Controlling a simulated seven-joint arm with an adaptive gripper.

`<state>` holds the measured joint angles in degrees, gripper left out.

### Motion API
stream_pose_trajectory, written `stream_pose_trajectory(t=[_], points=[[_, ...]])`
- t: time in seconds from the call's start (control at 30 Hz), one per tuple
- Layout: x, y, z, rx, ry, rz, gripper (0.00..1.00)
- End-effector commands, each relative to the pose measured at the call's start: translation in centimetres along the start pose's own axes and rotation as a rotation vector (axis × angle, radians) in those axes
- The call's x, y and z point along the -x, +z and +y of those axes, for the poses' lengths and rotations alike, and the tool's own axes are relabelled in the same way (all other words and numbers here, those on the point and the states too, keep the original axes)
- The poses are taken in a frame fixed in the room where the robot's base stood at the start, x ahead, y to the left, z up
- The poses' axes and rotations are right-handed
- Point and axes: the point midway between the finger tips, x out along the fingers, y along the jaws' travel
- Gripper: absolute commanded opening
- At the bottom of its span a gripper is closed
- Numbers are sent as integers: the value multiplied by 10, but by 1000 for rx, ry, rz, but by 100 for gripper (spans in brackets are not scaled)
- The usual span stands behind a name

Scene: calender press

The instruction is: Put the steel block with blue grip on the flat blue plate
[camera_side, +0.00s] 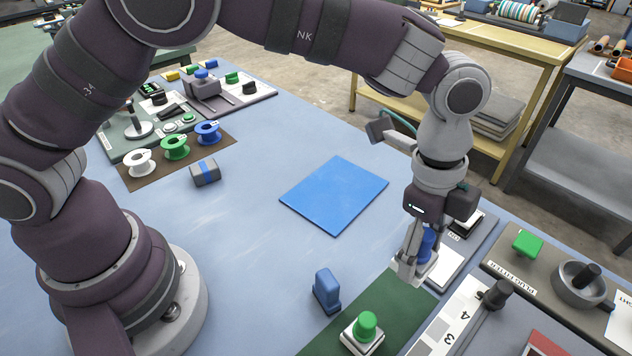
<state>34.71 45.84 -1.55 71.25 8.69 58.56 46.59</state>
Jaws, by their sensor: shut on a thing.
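The flat blue plate (335,194) lies bare on the pale blue table, left of my gripper. My gripper (422,258) points down and is shut on the blue grip of the steel block with blue grip (428,246). The fingers partly hide this block. It is at the far end of the green mat, beside a white panel; I cannot tell whether it touches the surface below. A steel block with a green grip (365,329) stands on the near part of the green mat (330,337).
A blue upright object (326,290) stands between the plate and the green mat. A grey block with a blue band (205,172) and several spools (175,147) are at left. Panels with a green knob (527,244) and a round grey dish (580,284) are at right. Table around the plate is clear.

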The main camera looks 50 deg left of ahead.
Motion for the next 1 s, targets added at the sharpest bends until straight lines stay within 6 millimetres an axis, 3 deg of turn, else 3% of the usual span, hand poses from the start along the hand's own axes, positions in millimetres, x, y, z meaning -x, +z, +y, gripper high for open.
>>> stream_pose_trajectory(t=[0.17, 0.37, 0.5, 0.63, 0.83, 1.0], points=[[12, 22, -5, 158, -10, 2, 3], [8, 92, -4, 642, -55, 6, 3], [4, 150, 16, 1038, -105, 6, 3], [0, 192, 42, 1342, -153, 4, 3], [-3, 216, 63, 1548, -191, 1, 3], [-7, 217, 24, 1562, -194, 1, 3]])
